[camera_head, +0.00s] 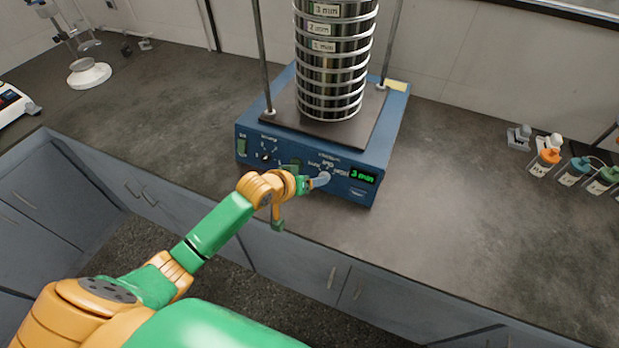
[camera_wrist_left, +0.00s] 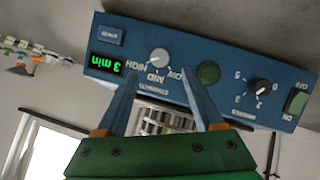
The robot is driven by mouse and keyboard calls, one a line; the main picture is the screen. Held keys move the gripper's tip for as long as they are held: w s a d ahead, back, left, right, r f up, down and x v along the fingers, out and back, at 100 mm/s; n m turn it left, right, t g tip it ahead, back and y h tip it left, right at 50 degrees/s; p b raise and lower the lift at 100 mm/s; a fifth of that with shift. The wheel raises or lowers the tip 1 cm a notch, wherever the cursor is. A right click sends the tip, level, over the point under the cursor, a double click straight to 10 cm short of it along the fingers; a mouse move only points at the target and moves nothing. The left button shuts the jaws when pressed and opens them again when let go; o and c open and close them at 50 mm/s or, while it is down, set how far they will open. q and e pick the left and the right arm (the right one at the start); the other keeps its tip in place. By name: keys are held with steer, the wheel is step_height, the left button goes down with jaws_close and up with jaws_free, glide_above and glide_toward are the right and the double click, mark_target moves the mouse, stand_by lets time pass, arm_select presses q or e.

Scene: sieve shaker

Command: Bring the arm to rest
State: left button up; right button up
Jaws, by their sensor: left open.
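The sieve shaker (camera_head: 255,137) is a blue box on the bench with a stack of metal sieves (camera_head: 333,60) upright on it. Its front panel, upside down in the left wrist view, has a lit green "3 min" display (camera_wrist_left: 106,64), a pale LOW-MID-HIGH knob (camera_wrist_left: 159,57), a round green button (camera_wrist_left: 208,72), a black knob (camera_wrist_left: 262,87) and a green switch (camera_wrist_left: 297,100). My left gripper (camera_head: 318,182) is at the panel front; in the wrist view its open fingers (camera_wrist_left: 160,80) point at the pale knob with nothing between them. Contact cannot be told.
Two metal rods (camera_head: 263,60) flank the sieves. Capped bottles (camera_head: 545,160) stand at the right of the bench, a white balance (camera_head: 12,104) and a white stand (camera_head: 89,74) at the left. The bench front edge and grey cabinets (camera_head: 330,270) lie below my arm. Bench beside the shaker is clear.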

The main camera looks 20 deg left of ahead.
arm_select(q)
steer(key=shift+w+f, duration=0.1)
steer(key=s+f+m+g+y, duration=0.1)
steer(key=s+f+m+g, duration=0.15)
steer(key=s, duration=1.05)
steer(key=s+f+m+g+y, duration=0.15)
steer(key=s+g, duration=0.25)
steer(key=s, duration=0.9)
step_height(320, 180, down, 18)
steer(key=s, duration=0.2)
steer(key=s+a+f+g+b, duration=0.1)
steer(key=s+f+g, duration=0.1)
steer(key=s+f, duration=0.7)
steer(key=s, duration=0.3)
steer(key=shift+a+f+m, duration=0.3)
steer(key=shift+a+f, duration=0.05)
steer(key=shift+f, duration=0.05)
